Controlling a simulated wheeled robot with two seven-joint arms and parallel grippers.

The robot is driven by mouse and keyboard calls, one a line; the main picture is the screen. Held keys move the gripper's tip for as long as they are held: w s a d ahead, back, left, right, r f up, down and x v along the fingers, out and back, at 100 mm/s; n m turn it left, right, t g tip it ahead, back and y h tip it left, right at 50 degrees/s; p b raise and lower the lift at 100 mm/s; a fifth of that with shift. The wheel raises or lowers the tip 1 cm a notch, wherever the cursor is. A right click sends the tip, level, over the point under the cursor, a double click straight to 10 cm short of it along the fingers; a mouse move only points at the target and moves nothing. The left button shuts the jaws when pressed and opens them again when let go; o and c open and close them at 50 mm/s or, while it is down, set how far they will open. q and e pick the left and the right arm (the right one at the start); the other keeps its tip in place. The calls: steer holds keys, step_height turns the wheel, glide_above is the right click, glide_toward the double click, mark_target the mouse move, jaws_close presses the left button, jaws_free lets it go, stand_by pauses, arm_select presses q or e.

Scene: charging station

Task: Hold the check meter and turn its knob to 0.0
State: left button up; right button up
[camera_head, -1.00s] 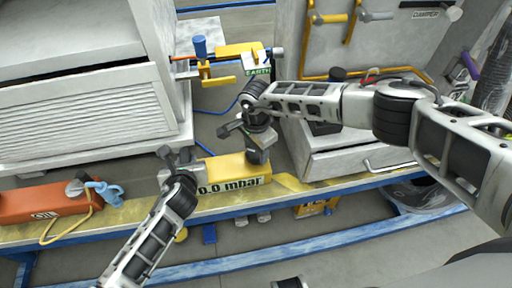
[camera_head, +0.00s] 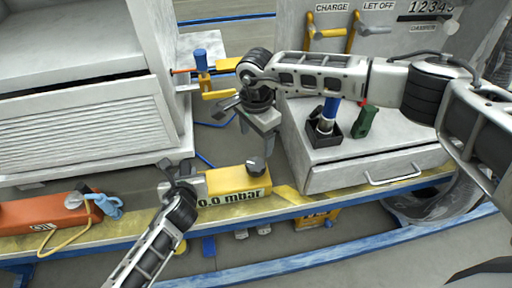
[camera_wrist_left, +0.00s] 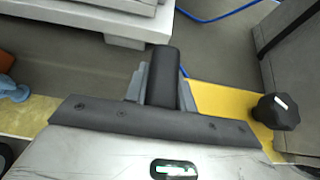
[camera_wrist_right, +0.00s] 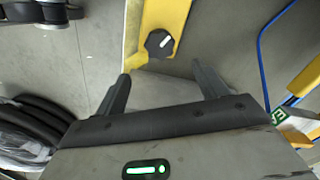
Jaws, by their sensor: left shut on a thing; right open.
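The check meter is a yellow box (camera_head: 240,181) on the bench, its front label reading "0.0 mbar", partly covered at the left. Its dark knob (camera_head: 256,166) is on top at the right end; it also shows in the left wrist view (camera_wrist_left: 276,111) and the right wrist view (camera_wrist_right: 160,43), with a white pointer mark.
An orange box (camera_head: 45,207) with a blue clamp (camera_head: 108,205) lies at the left of the bench. A yellow clamp with a blue handle (camera_head: 201,60) is behind. A grey drawer cabinet (camera_head: 345,175) at the right carries a black holder (camera_head: 324,133) and a green item (camera_head: 365,121).

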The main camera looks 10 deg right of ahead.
steer(key=shift+r, duration=0.8)
arm_select(q)
steer(key=o, duration=1)
steer(key=shift+c, duration=0.2)
